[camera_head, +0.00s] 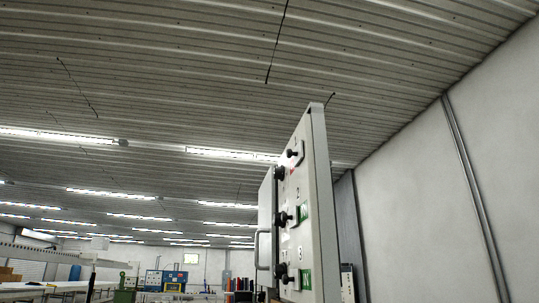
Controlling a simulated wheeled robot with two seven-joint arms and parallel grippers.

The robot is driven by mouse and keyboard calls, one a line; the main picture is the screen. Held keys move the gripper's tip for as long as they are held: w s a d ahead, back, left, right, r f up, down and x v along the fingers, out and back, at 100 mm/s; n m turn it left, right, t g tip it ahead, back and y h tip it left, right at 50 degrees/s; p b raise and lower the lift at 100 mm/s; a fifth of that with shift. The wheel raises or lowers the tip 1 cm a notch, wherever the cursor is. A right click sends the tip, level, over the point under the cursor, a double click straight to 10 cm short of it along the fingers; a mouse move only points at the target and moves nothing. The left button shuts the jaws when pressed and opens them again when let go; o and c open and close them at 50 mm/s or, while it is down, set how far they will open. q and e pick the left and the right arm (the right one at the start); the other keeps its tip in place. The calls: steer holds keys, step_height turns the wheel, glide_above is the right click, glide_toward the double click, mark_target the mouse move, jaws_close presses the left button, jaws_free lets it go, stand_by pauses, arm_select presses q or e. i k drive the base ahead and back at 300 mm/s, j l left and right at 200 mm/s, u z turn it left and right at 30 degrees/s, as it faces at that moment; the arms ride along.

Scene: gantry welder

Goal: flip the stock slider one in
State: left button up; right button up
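A light grey upright panel (315,200) stands right of centre, seen at a steep angle. Its left-facing side carries a column of black knobs with figures 2 and 3 readable beside the lower ones. The top row has a black knob (292,153), which appears to be slider one, with a small red label (292,168) below it. The number there is too small to read surely. The slider two knob (282,218) and slider three knob (281,270) sit beside green labels. Neither of my grippers is in view.
A metal handle (262,250) sticks out on the panel's left. A pale wall (430,200) stands close on the right. Workbenches and a blue machine (165,279) are far off at lower left. Open room lies left of the panel.

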mark_target(298, 153)
steer(key=j+z, duration=0.35)
steer(key=k+j+z, duration=0.2)
steer(key=j+z, duration=0.2)
steer(key=j, duration=0.25)
steer(key=k+j+z, duration=0.15)
steer(key=k+j, duration=0.05)
steer(key=j, duration=0.05)
